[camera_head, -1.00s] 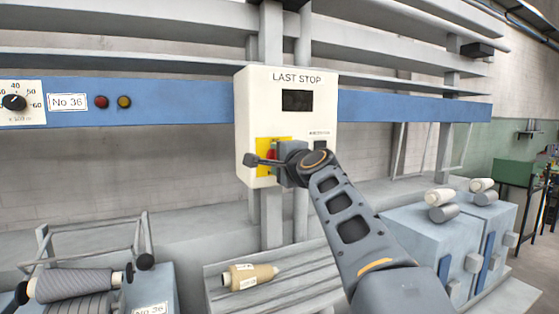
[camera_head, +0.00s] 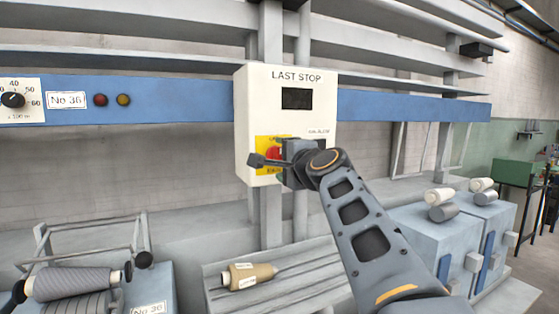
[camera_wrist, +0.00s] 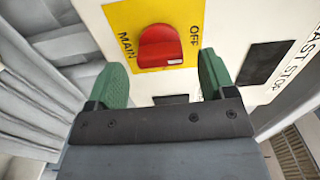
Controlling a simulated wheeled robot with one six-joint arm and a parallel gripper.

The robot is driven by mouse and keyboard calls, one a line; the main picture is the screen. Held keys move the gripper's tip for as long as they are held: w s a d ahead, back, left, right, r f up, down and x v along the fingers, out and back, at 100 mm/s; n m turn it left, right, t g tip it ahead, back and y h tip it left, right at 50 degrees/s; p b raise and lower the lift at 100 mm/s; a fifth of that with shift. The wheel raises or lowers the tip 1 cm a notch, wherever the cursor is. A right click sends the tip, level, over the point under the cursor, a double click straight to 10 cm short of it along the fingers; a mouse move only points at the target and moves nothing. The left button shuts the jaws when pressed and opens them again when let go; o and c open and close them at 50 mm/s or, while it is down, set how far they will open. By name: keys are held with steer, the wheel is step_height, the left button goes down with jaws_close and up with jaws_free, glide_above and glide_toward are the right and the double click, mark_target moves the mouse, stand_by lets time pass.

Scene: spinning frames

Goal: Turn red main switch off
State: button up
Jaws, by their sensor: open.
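The red main switch (camera_wrist: 160,46) sits on a yellow plate (camera_wrist: 122,18) lettered MAIN and OFF in the wrist view. The plate is on the white LAST STOP box (camera_head: 253,100). My gripper (camera_wrist: 163,75) is open, with its two green fingers apart, one on each side of the knob's lower end. I cannot tell whether either finger touches the knob. In the head view the red switch (camera_head: 271,153) is partly hidden by my gripper, which is in front of the box's lower part.
A blue rail (camera_head: 400,106) runs behind the box, with a red button (camera_head: 100,100) and a dial (camera_head: 14,100) at left. Below are a yarn cone (camera_head: 250,275) on a slatted tray and blue-grey units (camera_head: 430,235) at right.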

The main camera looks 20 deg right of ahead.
steer(key=s+b, duration=0.1)
steer(key=s, duration=0.9)
steer(key=shift+s+b, duration=0.25)
steer(key=shift+b, duration=0.15)
